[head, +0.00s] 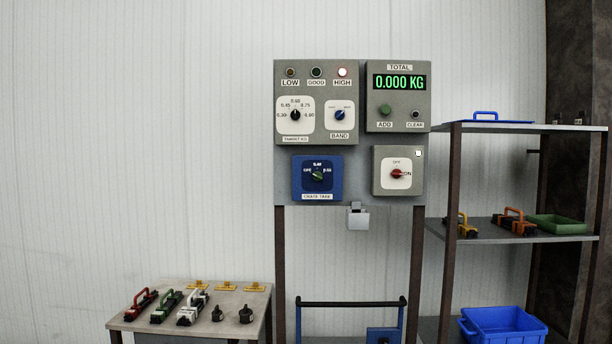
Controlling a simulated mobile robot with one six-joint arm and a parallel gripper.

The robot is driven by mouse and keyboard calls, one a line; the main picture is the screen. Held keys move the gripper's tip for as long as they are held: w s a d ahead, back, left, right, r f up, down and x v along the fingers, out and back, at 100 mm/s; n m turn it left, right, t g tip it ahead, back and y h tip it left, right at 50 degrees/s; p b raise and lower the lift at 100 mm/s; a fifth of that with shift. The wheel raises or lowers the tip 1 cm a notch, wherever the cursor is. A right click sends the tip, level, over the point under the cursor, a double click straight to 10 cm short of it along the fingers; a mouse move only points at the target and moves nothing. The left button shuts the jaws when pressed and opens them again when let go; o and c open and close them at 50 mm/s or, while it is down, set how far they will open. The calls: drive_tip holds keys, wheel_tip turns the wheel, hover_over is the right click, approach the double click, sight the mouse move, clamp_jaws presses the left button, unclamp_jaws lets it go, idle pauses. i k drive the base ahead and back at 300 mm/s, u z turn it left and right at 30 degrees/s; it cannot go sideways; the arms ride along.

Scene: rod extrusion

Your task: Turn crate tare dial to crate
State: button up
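The crate tare dial (317,175) is a small knob, dark with a green part, on a blue box (299,194) at the lower left of the grey panel. A label on the box below the knob reads CRATE TARE. Small white markings sit left of, above and right of the knob; the left one looks like OFF, and the others are too small to read surely. I cannot tell which marking the knob points to. My gripper is not in view.
Above are a target dial (295,115), a blue band knob (340,115) and a display (400,83) reading 0.000 KG. The HIGH lamp (342,72) is lit. A red switch (397,174) sits right. A table (262,300) with tools and a shelf (490,236) flank the panel.

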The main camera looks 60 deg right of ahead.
sight(316, 175)
drive_tip(key=z, duration=0.2)
drive_tip(key=i, duration=1.3)
drive_tip(key=z, duration=0.5)
